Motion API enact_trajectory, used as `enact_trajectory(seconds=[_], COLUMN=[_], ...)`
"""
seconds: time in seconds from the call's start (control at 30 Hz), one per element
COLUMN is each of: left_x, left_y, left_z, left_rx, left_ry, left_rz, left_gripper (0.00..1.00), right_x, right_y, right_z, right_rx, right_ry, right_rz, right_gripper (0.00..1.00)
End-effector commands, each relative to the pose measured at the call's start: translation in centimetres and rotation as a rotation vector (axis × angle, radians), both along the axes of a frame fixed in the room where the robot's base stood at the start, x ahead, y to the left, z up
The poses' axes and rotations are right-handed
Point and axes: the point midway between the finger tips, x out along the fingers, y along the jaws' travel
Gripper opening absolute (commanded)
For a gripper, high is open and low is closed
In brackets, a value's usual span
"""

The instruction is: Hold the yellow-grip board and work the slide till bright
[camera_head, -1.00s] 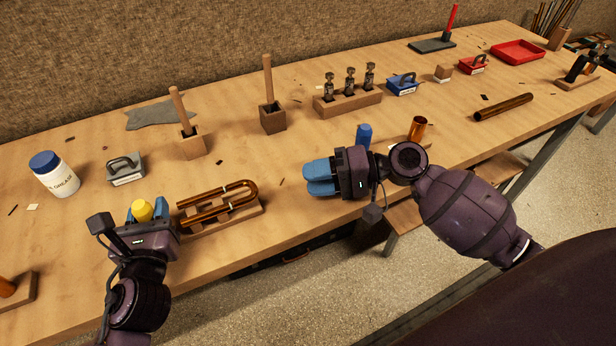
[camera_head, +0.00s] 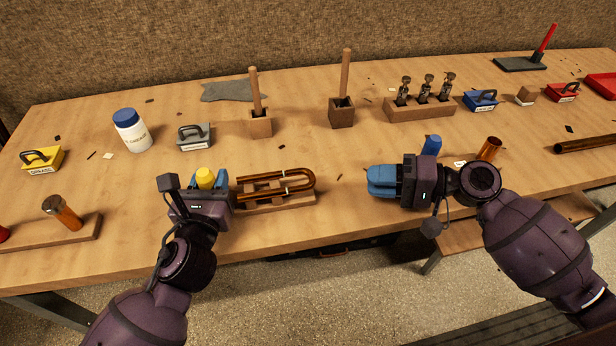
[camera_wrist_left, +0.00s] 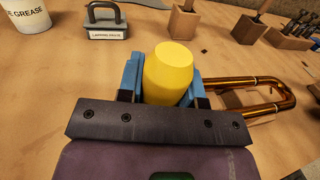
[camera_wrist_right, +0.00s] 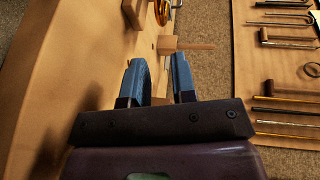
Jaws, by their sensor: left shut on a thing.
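The slide (camera_head: 300,177), a U-shaped brown-copper tube, lies on a wooden board (camera_head: 275,204) near the bench's front edge. The yellow grip (camera_head: 205,177) is at the board's left end. My left gripper (camera_wrist_left: 165,80) is shut on the yellow grip, its blue fingers on both sides of it. The slide also shows right of the grip in the left wrist view (camera_wrist_left: 275,107). My right gripper (camera_wrist_right: 158,78) is open and empty, its fingers apart. In the head view it hovers right of the slide, clear of it.
A blue-topped object (camera_head: 432,144) and a copper cup (camera_head: 489,149) are close behind my right gripper. A grey lapping block (camera_head: 195,137), a grease jar (camera_head: 131,131) and a yellow block (camera_head: 41,160) stand at the left. The bench between slide and right gripper is clear.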

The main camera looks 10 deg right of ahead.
Motion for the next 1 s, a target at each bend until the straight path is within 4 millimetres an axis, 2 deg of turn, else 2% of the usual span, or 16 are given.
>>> enact_trajectory(seconds=[0.17,0.7,1.0], left_x=[0.0,0.0,0.0], left_y=[0.0,0.0,0.0], left_z=[0.0,0.0,0.0], left_rx=[0.000,0.000,0.000], left_ry=[0.001,0.001,0.001], left_rz=[0.000,0.000,0.001], left_gripper=[0.10,0.10,0.10], right_x=[0.2,3.6,4.5], right_y=[0.5,8.4,10.5], right_z=[-0.1,-1.6,-2.1], right_rx=[0.002,0.002,0.000], right_ry=[0.000,-0.001,0.001], right_rz=[0.001,0.001,0.000], right_gripper=[0.25,0.25,0.25])
